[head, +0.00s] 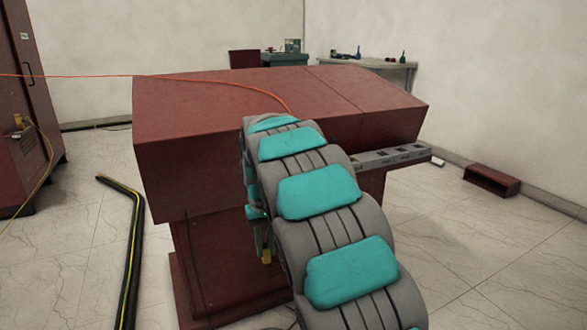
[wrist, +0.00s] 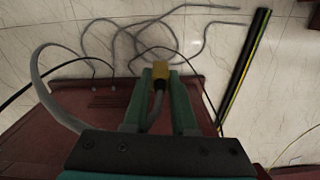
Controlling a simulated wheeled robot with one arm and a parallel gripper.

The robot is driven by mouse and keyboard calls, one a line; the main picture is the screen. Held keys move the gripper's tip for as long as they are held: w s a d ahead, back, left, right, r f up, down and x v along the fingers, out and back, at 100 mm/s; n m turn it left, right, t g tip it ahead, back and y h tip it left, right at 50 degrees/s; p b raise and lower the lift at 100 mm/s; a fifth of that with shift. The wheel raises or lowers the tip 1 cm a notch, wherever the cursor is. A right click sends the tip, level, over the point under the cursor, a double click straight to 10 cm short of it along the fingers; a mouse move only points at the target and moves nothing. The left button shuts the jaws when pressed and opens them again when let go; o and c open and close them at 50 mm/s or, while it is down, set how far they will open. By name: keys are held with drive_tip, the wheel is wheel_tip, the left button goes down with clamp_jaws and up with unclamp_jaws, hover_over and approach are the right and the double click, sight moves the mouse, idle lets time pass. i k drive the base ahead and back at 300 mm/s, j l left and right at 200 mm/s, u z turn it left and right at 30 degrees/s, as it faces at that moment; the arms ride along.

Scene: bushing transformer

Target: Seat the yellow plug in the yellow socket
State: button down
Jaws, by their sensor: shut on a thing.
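The yellow plug (wrist: 158,81) sits between the two teal fingers of my gripper (wrist: 160,76) in the wrist view. The fingers are shut on it, and a grey cable runs back from it toward the palm. In the head view, a small yellow patch (head: 266,256) shows low beside my arm, in front of the red pedestal; it looks like the same plug. My arm hides most of the gripper there. I cannot make out the yellow socket for certain in either view.
A large dark red housing (head: 220,100) stands on a red pedestal behind my arm. A grey perforated rail (head: 395,155) juts out at its right. A black and yellow cable (head: 135,235) lies on the tiled floor. A red cabinet (head: 30,90) with yellow wiring stands at left.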

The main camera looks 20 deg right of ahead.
sight(361, 163)
drive_tip(key=l+u, duration=0.4)
drive_tip(key=l, duration=0.4)
drive_tip(key=l+u, duration=0.45)
drive_tip(key=l, duration=0.4)
